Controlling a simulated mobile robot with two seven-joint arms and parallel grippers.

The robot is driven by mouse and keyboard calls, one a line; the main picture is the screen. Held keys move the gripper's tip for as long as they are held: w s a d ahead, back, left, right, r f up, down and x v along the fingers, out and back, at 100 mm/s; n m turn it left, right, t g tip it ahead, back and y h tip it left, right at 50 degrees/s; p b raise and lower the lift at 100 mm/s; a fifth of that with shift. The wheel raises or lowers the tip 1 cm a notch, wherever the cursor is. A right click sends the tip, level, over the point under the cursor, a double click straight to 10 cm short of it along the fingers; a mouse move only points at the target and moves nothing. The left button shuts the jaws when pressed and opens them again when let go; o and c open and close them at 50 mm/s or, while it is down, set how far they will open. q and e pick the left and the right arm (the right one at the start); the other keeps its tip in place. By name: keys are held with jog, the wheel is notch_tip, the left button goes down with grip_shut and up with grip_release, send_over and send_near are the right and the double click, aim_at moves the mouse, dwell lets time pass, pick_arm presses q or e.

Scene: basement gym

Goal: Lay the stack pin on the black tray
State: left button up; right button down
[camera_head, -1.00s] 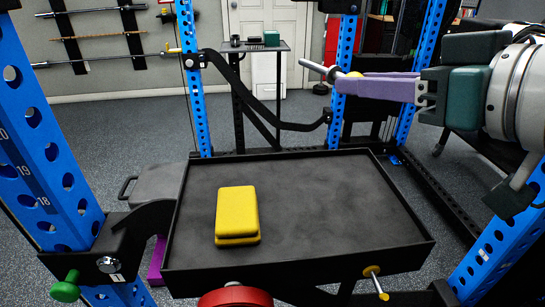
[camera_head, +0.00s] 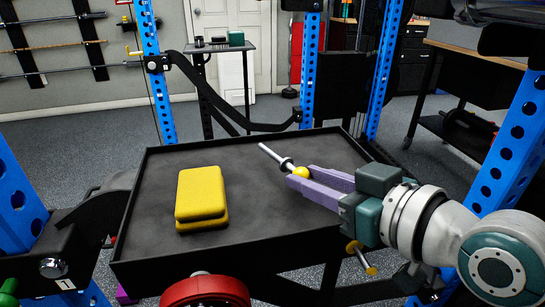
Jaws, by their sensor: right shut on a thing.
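The stack pin (camera_head: 272,155) is a slim metal rod with a collar and a yellow ball at its near end. My right gripper (camera_head: 296,178) has purple fingers shut on the pin by the yellow ball. The rod sticks out past the fingertips, pointing to the far left. The pin and fingers show over the far right part of the black tray (camera_head: 270,220); I cannot tell whether the pin touches the tray floor. The tray is a shallow, flat-bottomed box with low walls. My left gripper is not in view.
A stack of yellow blocks (camera_head: 201,192) lies in the left half of the tray. Blue rack posts (camera_head: 508,140) stand around the tray. A yellow-knobbed pin (camera_head: 362,258) sticks out at the front, near a red disc (camera_head: 205,291). The tray's middle and right floor are bare.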

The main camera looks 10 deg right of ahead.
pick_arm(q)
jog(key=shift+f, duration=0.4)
pick_arm(e)
jog(key=shift+f, duration=0.75)
jog(key=shift+f+b, duration=0.25)
jog(key=shift+b, duration=0.05)
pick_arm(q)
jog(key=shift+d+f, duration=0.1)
pick_arm(e)
jog(key=c, duration=0.6)
grip_release()
jog(key=shift+r, duration=0.1)
